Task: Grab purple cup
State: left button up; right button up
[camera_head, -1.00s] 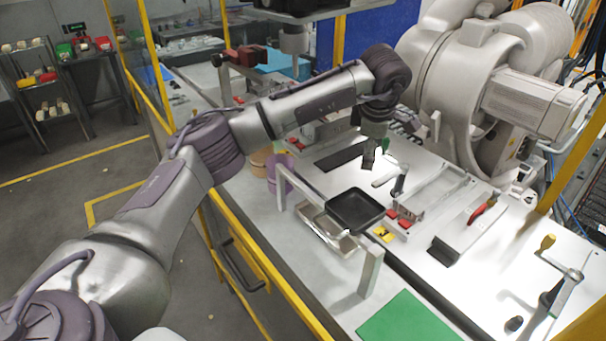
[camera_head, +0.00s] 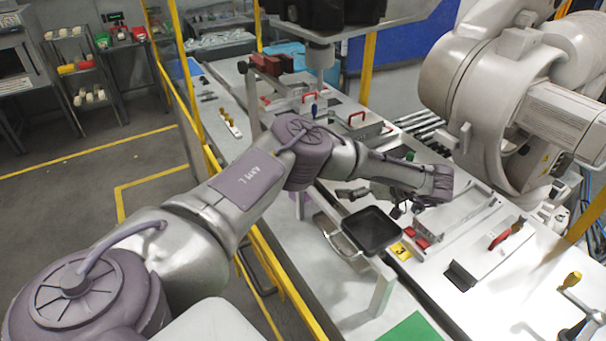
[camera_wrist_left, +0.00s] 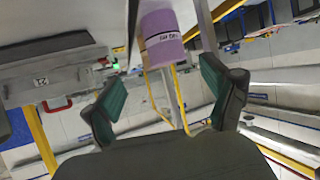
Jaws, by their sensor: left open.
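In the left wrist view the gripper (camera_wrist_left: 163,88) is open and empty, with green finger pads. My right gripper is out of view.
A black tray (camera_head: 371,230) stands in front of the gripper, with a metal frame beside it. A green mat (camera_head: 412,329) lies at the front. A large white robot arm (camera_head: 490,80) stands at the back right. A yellow rail (camera_head: 285,285) runs along the bench's left edge.

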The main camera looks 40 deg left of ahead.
pick_arm(q)
jog(key=shift+y, duration=0.4)
jog(key=x, duration=0.9)
jog(key=shift+s+a+r, duration=0.1)
jog(key=shift+s+r, duration=0.15)
jog(key=shift+r, duration=0.2)
jog(key=shift+a+f, duration=0.1)
jog(key=shift+a, duration=0.15)
jog(key=p+x, duration=0.1)
jog(key=x, duration=0.1)
jog(key=p+x, duration=0.2)
jog(key=shift+s+a, duration=0.25)
jog(key=shift+a, duration=0.15)
jog(key=shift+a+f, duration=0.15)
jog(key=shift+a, duration=0.2)
jog(key=shift+d, duration=0.1)
jog(key=shift+c, duration=0.4)
